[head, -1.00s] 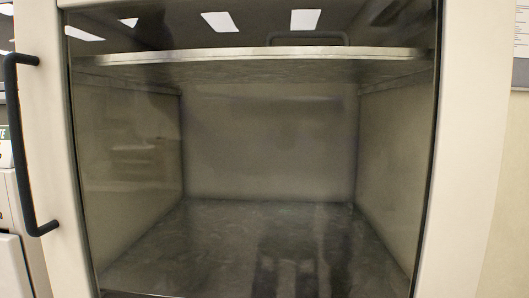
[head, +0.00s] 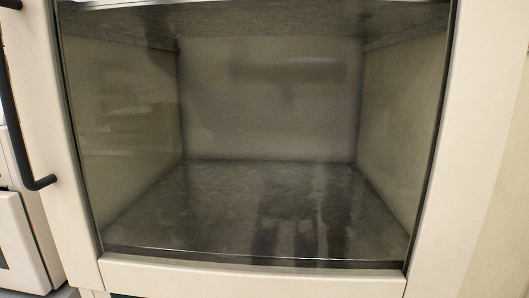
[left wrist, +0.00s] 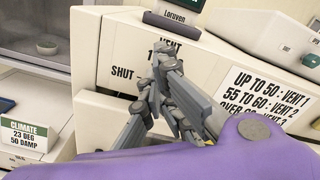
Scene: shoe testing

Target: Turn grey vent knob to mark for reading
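The vent dial area shows in the left wrist view on a cream machine front (left wrist: 105,65), with the printed words VENT and SHUT and a partly covered 1 mark. The grey vent knob cannot be made out; my left gripper (left wrist: 165,72) covers the middle of the dial. Its grey fingers are close together there, and whether they hold the knob is hidden. A vent sign (left wrist: 265,98) to the right reads UP TO 50 : VENT 1 and 55 TO 60 : VENT 2; its third line is partly covered. My right gripper is in neither current view.
A climate sign (left wrist: 31,136) reads 23 DEG, 50 DAMP. A dark display labelled Loruven (left wrist: 172,20) sits above the dial. The head view shows a glass-fronted cabinet (head: 250,276), empty on its lower floor, with a black handle (head: 22,130) at left.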

